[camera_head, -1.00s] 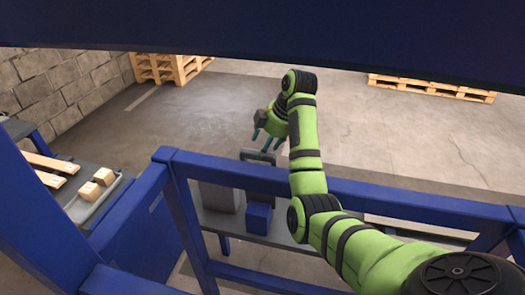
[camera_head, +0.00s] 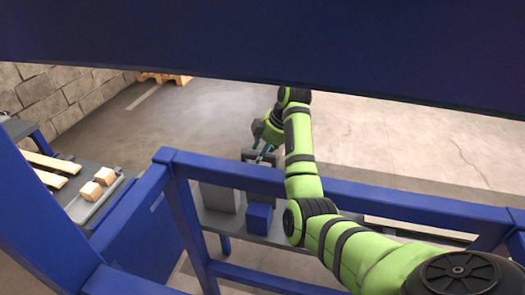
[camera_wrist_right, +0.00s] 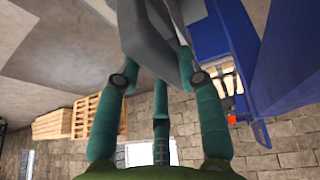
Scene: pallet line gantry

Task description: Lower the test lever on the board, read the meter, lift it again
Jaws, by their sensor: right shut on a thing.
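My right gripper (camera_head: 264,151) is beyond the blue rail in the head view, with its teal fingers at a dark grey handle (camera_head: 247,155), which I take for the test lever. In the right wrist view the gripper (camera_wrist_right: 160,82) is shut on a grey bar (camera_wrist_right: 148,38) that lies between its fingers. The rail and the fingers hide part of the handle. The board's face and the meter's reading cannot be made out. My left gripper is not in view.
Wooden blocks (camera_head: 91,191) lie in a tray at left. A dark blue beam (camera_head: 250,45) covers the top.

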